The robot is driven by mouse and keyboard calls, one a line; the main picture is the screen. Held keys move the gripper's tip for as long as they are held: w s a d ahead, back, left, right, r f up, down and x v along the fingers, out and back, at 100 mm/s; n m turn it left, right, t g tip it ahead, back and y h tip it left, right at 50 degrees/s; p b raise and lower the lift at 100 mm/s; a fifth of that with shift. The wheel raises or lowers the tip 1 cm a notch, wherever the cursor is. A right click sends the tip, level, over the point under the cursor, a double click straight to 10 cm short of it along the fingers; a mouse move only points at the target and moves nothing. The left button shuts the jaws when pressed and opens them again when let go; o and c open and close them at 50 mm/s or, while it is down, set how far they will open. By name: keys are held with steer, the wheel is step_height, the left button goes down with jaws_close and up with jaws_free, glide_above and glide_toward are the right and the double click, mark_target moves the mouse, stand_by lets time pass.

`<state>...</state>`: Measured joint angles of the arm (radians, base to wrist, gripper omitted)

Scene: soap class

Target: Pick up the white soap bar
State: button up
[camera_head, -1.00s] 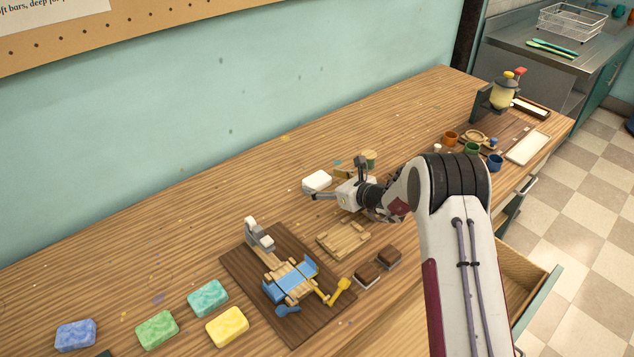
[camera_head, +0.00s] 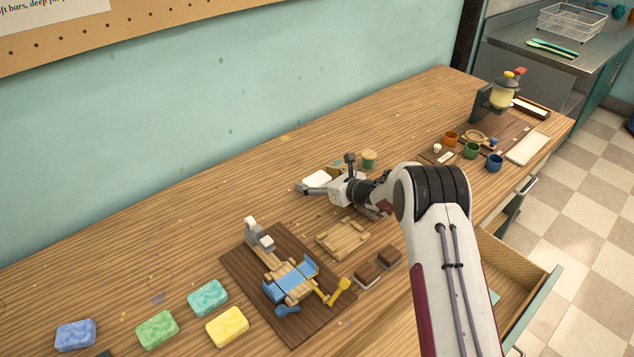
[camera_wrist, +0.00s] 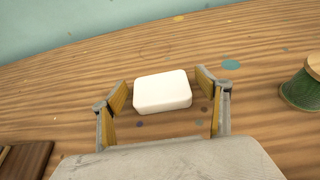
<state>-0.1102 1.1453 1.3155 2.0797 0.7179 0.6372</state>
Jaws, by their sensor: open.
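The white soap bar (camera_head: 318,178) lies on the wooden counter near the back wall. In the wrist view the soap bar (camera_wrist: 162,92) sits just ahead of and partly between the tips of my gripper (camera_wrist: 162,95), one finger on each side. A strip of counter shows between the soap and the palm. My gripper (camera_head: 308,188) is open, and in the head view it is low at the soap's near side and hides part of it. I cannot tell whether a finger touches it.
A green spool-like object (camera_wrist: 303,84) stands right of the soap. A wooden tray (camera_head: 343,239), two brown blocks (camera_head: 378,267) and a dark board (camera_head: 248,283) with a tool lie nearer. Coloured soaps (camera_head: 208,298) lie front left. The counter (camera_head: 200,225) left of the soap is clear.

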mark_target(317, 178)
steer(key=c, duration=1.2)
steer(key=shift+c, duration=0.2)
steer(key=shift+r, duration=0.2)
steer(key=shift+r, duration=4.85)
